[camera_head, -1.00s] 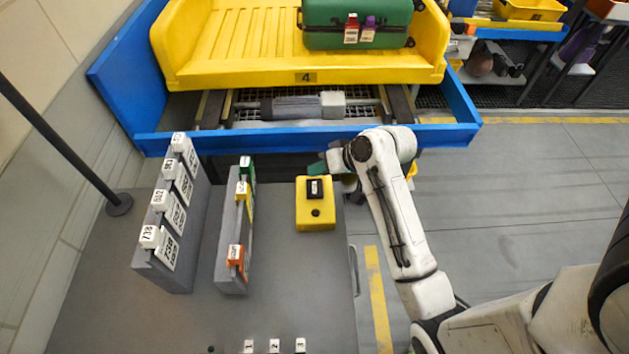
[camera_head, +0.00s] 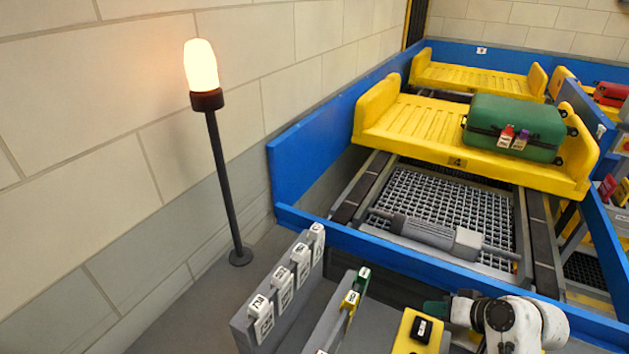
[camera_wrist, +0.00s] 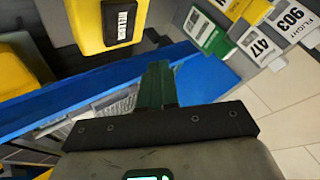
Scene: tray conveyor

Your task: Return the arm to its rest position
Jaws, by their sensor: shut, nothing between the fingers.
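My gripper (camera_head: 436,308) shows at the bottom of the head view, its green fingers beside the far right corner of a yellow box with a black button (camera_head: 421,329). My white arm runs off the bottom edge, so most of it is hidden. In the wrist view, the green fingers of my gripper (camera_wrist: 157,86) are together with nothing between them. The yellow box also shows there at the top (camera_wrist: 97,12), apart from the fingertips in the picture.
A green suitcase (camera_head: 540,118) with two tags lies on yellow tray 4 (camera_head: 400,120), inside a blue conveyor frame (camera_head: 292,165). Grey racks with flight tags (camera_head: 262,318) stand left of the box. A lit lamp (camera_head: 201,66) on a dark pole stands by the wall.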

